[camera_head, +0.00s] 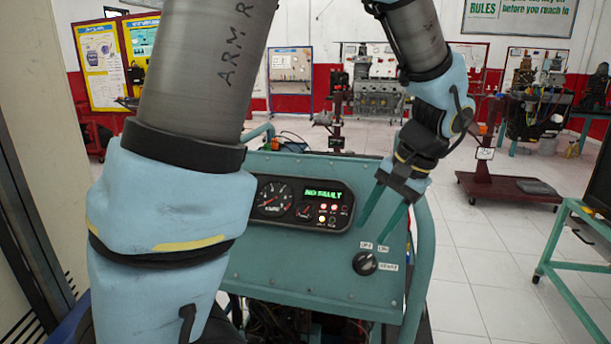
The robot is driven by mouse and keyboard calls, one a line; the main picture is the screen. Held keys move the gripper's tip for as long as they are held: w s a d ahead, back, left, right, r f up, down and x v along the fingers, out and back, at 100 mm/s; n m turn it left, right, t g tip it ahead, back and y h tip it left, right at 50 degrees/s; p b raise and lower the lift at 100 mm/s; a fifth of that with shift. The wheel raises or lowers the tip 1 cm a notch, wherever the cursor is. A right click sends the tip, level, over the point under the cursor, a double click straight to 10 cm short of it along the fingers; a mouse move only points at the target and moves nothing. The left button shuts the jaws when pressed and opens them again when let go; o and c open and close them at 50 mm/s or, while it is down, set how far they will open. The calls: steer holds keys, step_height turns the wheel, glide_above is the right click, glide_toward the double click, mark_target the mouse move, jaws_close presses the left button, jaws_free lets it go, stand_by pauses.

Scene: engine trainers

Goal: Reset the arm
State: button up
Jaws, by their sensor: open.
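My gripper (384,218) hangs down from my arm at the right of the middle, with two teal fingers spread apart and nothing between them. It is in front of the right part of a teal engine trainer panel (300,262). On the panel, a black gauge cluster (302,205) has a lit green display that seems to read "NO FAULT". A black rotary knob (365,263) with small white labels sits below the gripper's fingertips, apart from them in the picture. My large arm links cover the panel's left part.
A teal tube frame (424,262) runs along the panel's right side. A teal stand (575,262) is at the far right. A dark red wheeled base (510,187) stands behind. White tiled floor (475,265) is clear between them.

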steer(key=w+a+f+n+h, duration=0.1)
steer(key=a+f+n+h, duration=0.1)
steer(key=a, duration=0.9)
steer(key=w+a+f+n+h, duration=0.1)
steer(key=a+n, duration=0.4)
steer(key=a, duration=0.7)
step_height(320, 180, down, 2)
steer(key=shift+f+h, duration=0.1)
steer(key=shift+h, duration=0.4)
stand_by(1.3)
